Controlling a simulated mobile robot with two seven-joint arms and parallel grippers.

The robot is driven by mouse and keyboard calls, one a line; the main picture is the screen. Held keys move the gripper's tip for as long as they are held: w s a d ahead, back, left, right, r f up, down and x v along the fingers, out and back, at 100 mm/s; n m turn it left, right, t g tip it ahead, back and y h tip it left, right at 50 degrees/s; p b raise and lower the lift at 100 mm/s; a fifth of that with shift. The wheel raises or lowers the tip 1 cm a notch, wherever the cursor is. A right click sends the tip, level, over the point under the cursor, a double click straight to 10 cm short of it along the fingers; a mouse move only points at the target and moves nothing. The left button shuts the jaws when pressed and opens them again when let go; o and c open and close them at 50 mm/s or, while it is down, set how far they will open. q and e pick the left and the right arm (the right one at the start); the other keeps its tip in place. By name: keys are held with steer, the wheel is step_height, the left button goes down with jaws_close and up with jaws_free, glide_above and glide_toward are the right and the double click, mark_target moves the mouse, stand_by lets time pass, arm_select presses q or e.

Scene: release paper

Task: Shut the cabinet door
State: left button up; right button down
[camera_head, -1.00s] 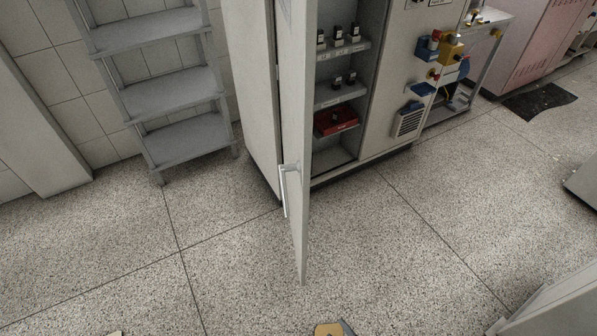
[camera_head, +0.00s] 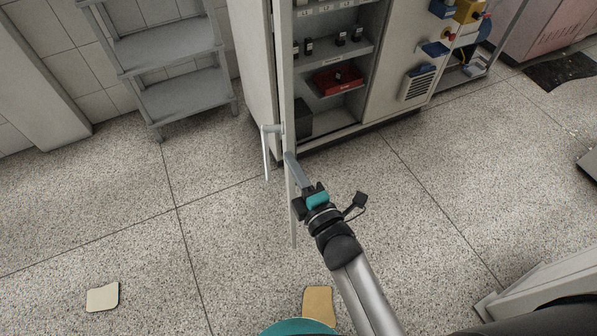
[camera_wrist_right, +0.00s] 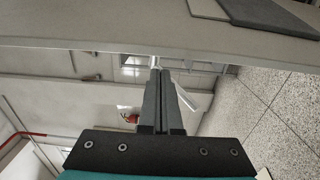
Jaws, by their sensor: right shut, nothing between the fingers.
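The cabinet door (camera_head: 287,90) stands open and shows almost edge-on in the head view. Its metal handle (camera_head: 267,150) sticks out from the outer, left side. The cabinet (camera_head: 395,75) behind it has its shelves exposed on the right of the door. My right gripper (camera_head: 290,157) is shut and empty, its fingertips at the door's inner, right side near handle height. I cannot tell whether they touch the door. In the right wrist view the closed fingers (camera_wrist_right: 162,75) point at a pale surface. My left gripper is not in view.
A red box (camera_head: 338,79) and small devices sit on the cabinet shelves. A grey step shelf (camera_head: 180,95) stands to the left. A pale panel (camera_head: 545,285) stands at the lower right. The speckled floor around the door is mostly clear.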

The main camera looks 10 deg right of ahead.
steer(key=shift+b+x, duration=0.35)
steer(key=shift+x, duration=2.3)
